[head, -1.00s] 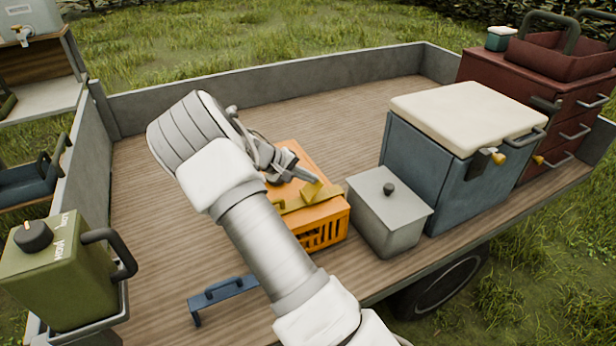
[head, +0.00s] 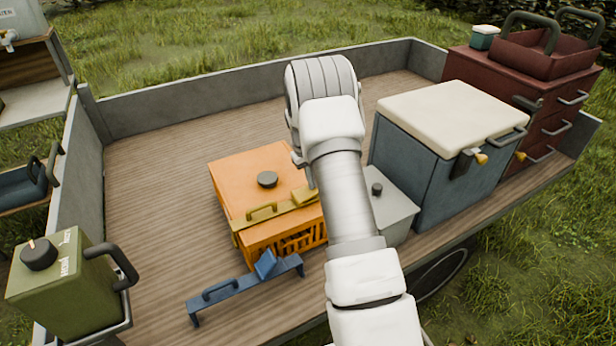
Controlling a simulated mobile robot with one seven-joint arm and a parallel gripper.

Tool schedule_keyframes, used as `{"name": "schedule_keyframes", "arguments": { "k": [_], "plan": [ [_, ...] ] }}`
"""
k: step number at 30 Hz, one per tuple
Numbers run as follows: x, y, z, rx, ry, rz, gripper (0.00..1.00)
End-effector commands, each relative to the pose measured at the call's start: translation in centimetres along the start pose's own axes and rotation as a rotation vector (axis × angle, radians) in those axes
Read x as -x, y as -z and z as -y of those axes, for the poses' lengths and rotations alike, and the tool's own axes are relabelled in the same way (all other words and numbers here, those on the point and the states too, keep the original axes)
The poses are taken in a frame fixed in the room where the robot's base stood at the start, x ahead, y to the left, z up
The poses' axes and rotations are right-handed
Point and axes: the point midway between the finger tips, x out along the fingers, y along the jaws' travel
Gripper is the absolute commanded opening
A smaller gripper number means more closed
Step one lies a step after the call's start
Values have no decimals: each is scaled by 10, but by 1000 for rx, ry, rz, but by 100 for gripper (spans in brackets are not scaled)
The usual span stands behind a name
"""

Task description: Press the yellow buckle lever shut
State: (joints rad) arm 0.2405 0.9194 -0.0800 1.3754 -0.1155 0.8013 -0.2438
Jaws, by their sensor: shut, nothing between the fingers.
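The orange crate (head: 235,180) stands on the trailer bed with its lid on and a dark round knob on top. A yellow bar (head: 275,218) with a loop handle lies along its front edge. The yellow buckle lever (head: 303,196) is a small block at the bar's right end, close to my arm. I cannot tell whether it lies fully flat. My arm crosses the view just right of the crate. It hides my gripper, apart from perhaps a small grey part at the arm's left edge.
A blue bar (head: 240,289) with a handle and raised blue lever (head: 265,263) stands before the crate. A grey lidded box (head: 398,213), partly behind my arm, and a blue cooler (head: 420,170) stand right. A green canister (head: 65,282) is at left. The bed behind the crate is clear.

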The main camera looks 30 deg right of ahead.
Motion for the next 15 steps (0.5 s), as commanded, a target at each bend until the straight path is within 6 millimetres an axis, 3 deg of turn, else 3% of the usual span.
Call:
{"name": "schedule_keyframes", "arguments": {
  "k": [15],
  "plan": [
    [-1, 0, 5, 1, 44, 1, 0]
  ]
}}
